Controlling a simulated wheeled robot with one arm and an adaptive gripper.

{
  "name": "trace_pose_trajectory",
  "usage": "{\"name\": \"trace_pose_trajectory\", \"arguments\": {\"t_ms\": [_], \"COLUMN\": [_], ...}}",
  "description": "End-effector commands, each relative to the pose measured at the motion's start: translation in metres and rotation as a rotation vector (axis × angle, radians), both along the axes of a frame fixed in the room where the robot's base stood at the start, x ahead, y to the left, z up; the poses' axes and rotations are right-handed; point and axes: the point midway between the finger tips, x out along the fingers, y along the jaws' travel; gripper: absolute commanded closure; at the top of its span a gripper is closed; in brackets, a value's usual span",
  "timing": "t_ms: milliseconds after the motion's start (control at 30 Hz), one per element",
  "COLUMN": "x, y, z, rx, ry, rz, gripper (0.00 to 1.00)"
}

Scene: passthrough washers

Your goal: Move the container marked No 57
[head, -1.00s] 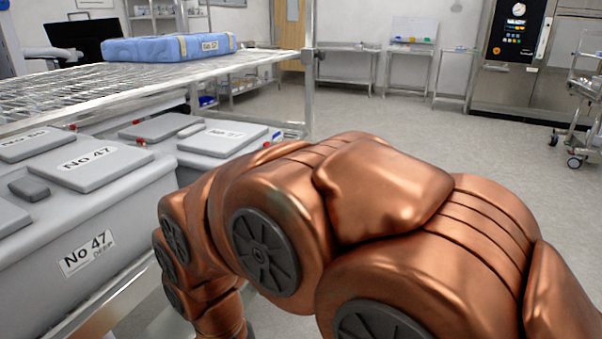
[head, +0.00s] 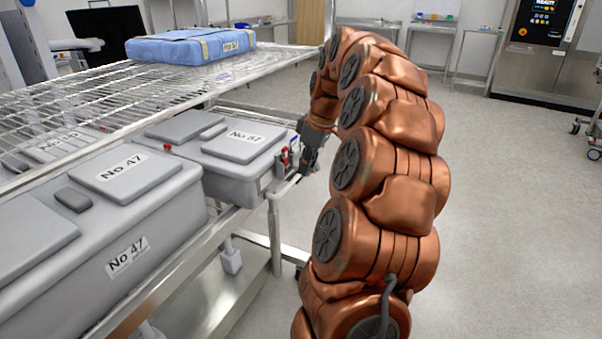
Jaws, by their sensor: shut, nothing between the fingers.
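The grey container marked No 57 (head: 228,170) sits on the lower level of the metal rack, behind the No 47 container. Its lid label looks like No 57, though it is small and slightly blurred. My gripper (head: 302,172) is at the right end of this container, beside its red and blue fittings. It is small in the head view and partly hidden by its own links. The jaws look shut with nothing held. Whether the fingertips touch the container is unclear.
The No 47 container (head: 125,215) stands nearer on the same level. The wire shelf (head: 130,100) above carries a blue wrapped pack (head: 190,46). A rack post (head: 274,235) stands just below my gripper.

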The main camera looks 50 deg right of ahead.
Motion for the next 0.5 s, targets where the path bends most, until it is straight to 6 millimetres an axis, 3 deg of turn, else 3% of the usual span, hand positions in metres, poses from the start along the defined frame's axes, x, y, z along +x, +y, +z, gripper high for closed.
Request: {"name": "trace_pose_trajectory", "arguments": {"t_ms": [33,100,200,500], "x": [-0.004,-0.009,-0.014,-0.011], "y": [-0.019,-0.038,-0.053,-0.056], "z": [0.005,0.008,0.01,-0.009], "rx": [-0.006,-0.017,-0.027,-0.028], "ry": [-0.01,-0.021,-0.028,-0.029], "rz": [-0.011,-0.015,-0.017,-0.016], "gripper": [1.0,1.0,1.0,1.0]}}
